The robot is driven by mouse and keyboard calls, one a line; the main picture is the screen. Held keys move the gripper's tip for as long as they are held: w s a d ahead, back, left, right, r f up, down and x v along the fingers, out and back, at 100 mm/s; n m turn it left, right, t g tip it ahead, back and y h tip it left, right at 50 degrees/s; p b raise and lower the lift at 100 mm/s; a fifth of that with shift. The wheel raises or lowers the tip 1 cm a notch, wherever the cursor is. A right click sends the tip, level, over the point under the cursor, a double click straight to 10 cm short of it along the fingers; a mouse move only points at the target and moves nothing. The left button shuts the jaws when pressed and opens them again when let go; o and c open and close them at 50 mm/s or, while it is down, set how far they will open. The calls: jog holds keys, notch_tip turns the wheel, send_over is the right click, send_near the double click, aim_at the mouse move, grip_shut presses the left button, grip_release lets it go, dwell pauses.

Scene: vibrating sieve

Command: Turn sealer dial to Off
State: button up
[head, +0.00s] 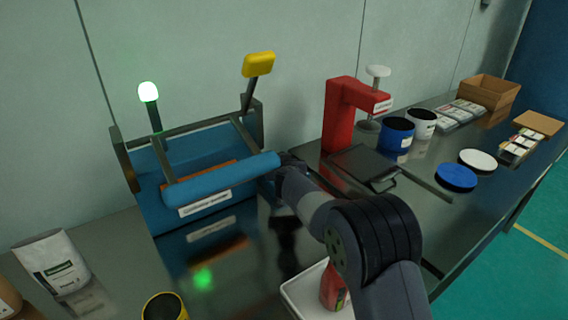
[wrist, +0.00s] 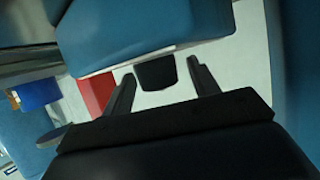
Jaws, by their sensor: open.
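The blue sealer (head: 147,190) stands at the back left of the table, with a lit green lamp (head: 148,93) and a yellow-topped lever (head: 258,65). In the wrist view a black dial (wrist: 154,74) sticks out from the sealer's blue body (wrist: 130,35). My gripper (wrist: 160,68) is open, with one finger on each side of the dial and a gap visible on both sides. In the head view my gripper is at the sealer's right end, largely hidden by my arm. The dial's setting cannot be read.
A red press (head: 340,112) and a dark flat plate (head: 364,166) stand right of the sealer. A white tray (head: 302,296) with a red item and a white pouch (head: 52,262) are in front.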

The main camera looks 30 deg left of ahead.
jog(key=shift+c, duration=0.3)
jog(key=c, duration=0.9)
